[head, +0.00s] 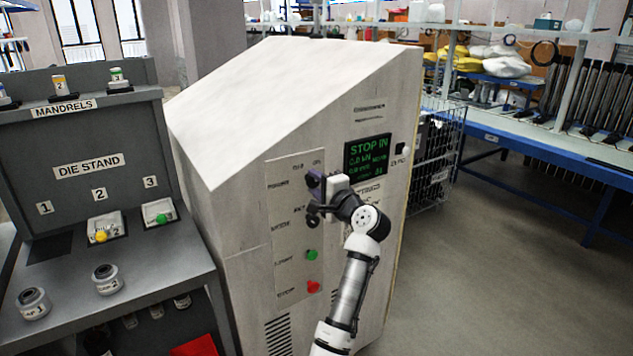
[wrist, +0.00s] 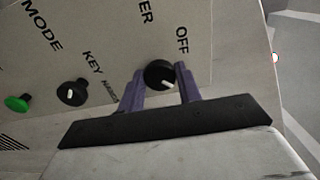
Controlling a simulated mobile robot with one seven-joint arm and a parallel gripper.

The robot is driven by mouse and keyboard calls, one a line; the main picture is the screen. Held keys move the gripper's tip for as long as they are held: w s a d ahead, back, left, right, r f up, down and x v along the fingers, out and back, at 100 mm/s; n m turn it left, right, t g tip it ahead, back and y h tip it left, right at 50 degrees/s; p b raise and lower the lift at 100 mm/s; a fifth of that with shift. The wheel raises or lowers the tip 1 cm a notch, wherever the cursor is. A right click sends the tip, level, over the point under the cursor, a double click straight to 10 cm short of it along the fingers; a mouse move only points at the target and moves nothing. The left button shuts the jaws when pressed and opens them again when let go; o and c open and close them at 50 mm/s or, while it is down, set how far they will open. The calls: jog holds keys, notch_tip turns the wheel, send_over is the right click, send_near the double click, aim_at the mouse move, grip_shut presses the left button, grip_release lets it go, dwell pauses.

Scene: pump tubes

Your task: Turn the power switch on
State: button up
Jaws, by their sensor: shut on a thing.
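The power switch (wrist: 157,72) is a round black knob with a white pointer mark, beside the letters "ER" and "OFF" in the wrist view. My gripper (wrist: 161,73) has its two purple fingers on opposite sides of the knob, shut on it. The pointer mark shows at the knob's lower right in that view; the "OFF" label lies at its upper right. In the head view my gripper (head: 314,184) is at the upper part of the control panel (head: 284,228) and hides the switch.
A black key switch (wrist: 72,92) and a green button (wrist: 17,104) lie left of the knob. In the head view, a lit display (head: 367,152) is right of my gripper, and a red button (head: 313,287) is below. The die stand (head: 88,200) stands at the left.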

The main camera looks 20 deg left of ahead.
dwell(0.4)
jog(key=o, duration=0.9)
jog(key=shift+o, duration=0.2)
jog(key=shift+d, duration=0.15)
jog(key=b+v, duration=0.3)
jog(key=v, duration=1)
jog(key=shift+s+d+b, duration=0.2)
jog(key=shift+s+b, duration=0.05)
jog(key=shift+b, duration=0.05)
